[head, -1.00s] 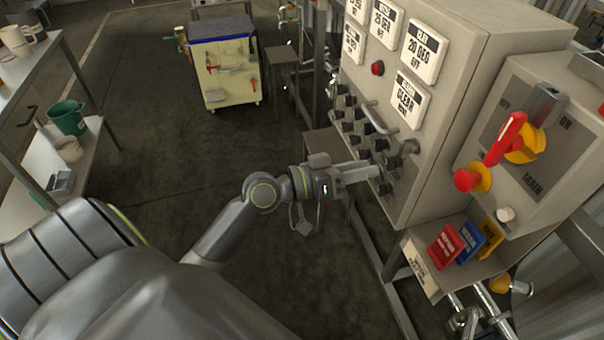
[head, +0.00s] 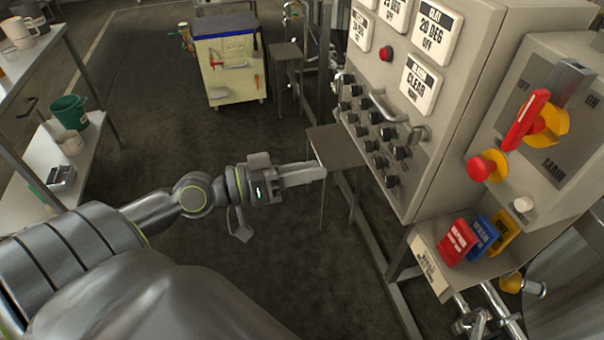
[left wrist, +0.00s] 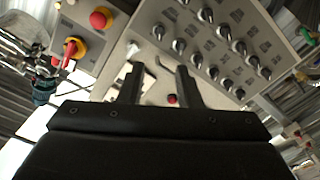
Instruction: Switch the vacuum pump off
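The grey control panel (head: 445,75) stands at the right with rows of black knobs (head: 375,135) on its front. The same knobs (left wrist: 212,44) show in the left wrist view, pointing different ways. Their labels are too small to read, so I cannot tell which knob is the vacuum pump's. My left gripper (head: 322,172) is in the air left of the panel, apart from the knobs. In the left wrist view its fingers (left wrist: 157,74) are apart with nothing between them. My right gripper is not in view.
A box at the right carries a red-handled yellow rotary switch (head: 535,122) and a red mushroom button (head: 487,166). Red and blue tags (head: 458,243) sit below. A small grey table (head: 335,148) stands behind my left gripper.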

